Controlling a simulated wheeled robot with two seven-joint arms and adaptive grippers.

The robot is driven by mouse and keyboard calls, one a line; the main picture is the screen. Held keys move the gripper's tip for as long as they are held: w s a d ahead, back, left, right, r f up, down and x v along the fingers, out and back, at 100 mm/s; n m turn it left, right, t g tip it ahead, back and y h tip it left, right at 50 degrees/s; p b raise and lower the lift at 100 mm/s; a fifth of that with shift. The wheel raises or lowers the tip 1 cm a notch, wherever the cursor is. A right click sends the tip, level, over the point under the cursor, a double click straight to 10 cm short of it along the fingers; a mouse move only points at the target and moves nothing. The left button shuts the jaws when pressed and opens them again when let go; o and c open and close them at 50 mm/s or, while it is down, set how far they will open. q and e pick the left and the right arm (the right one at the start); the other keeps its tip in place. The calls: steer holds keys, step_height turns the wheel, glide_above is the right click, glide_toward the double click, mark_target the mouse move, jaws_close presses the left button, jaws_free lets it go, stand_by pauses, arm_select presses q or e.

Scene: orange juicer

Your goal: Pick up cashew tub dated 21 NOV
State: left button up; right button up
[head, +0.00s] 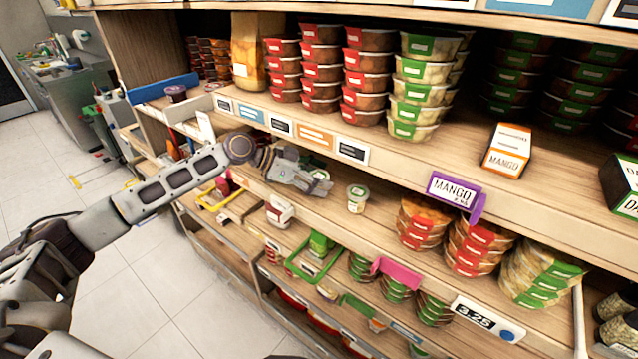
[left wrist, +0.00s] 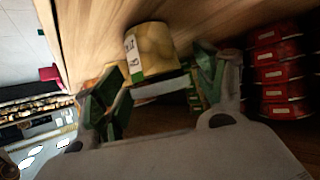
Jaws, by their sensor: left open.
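A small tub (head: 357,198) with a green lid and a pale label stands on the middle shelf, just right of my left gripper (head: 320,185) in the head view. My left gripper is open and empty and reaches in over that shelf. In the left wrist view a yellowish tub (left wrist: 152,50) with a white and green label is ahead of the fingers, roughly between their tips. The label's date is too small to read in either view. Another green-lidded tub is partly hidden behind the left gripper. My right gripper is not in view.
Stacked red-labelled bowls (head: 367,75) and green-labelled bowls (head: 425,85) fill the shelf above. A purple mango tag (head: 455,193) hangs at the shelf edge. A white tub (head: 280,211) stands below the arm. Red-labelled bowls (head: 476,246) stand to the right.

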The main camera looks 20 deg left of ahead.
mark_target(315, 175)
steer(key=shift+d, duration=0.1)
arm_select(q)
steer(key=c, duration=1)
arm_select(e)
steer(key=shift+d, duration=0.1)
arm_select(q)
steer(key=shift+r, duration=0.1)
